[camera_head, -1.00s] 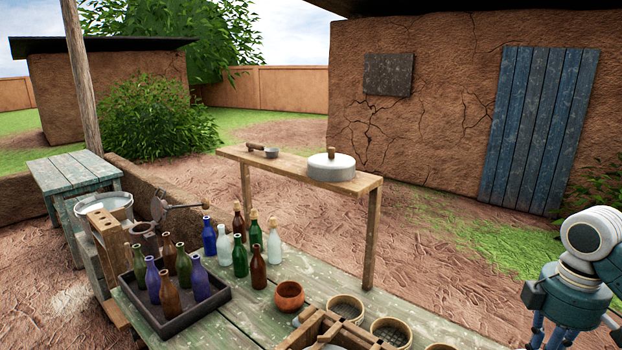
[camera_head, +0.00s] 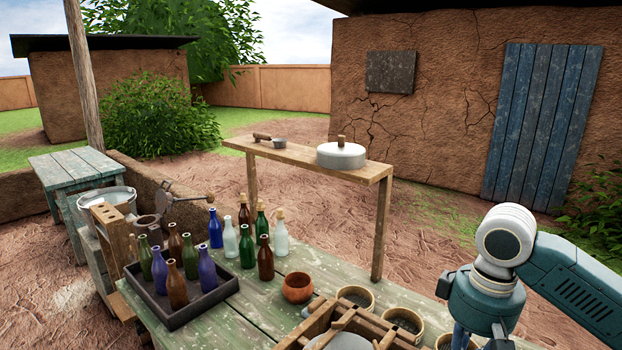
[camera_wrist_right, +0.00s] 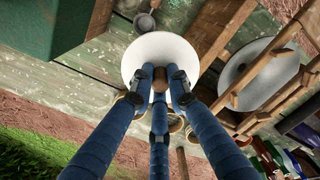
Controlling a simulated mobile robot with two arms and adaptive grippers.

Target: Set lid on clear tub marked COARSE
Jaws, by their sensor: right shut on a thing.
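My right gripper (camera_wrist_right: 160,88) has its blue fingers closed around the brown knob of a round white lid (camera_wrist_right: 148,52). The lid is held beneath the gripper, over the green plank table. In the head view my right wrist is at the lower right, and its fingertips and the lid are cut off by the bottom edge. No clear tub marked COARSE can be made out in either view. My left gripper is not in view.
The green table (camera_head: 262,312) holds a dark tray (camera_head: 178,318) of bottles, more loose bottles, an orange pot (camera_head: 297,287), round sieves (camera_head: 403,319) and a wooden frame (camera_head: 318,322). A raised shelf (camera_head: 290,152) behind carries a white lidded pot (camera_head: 341,155) and a ladle.

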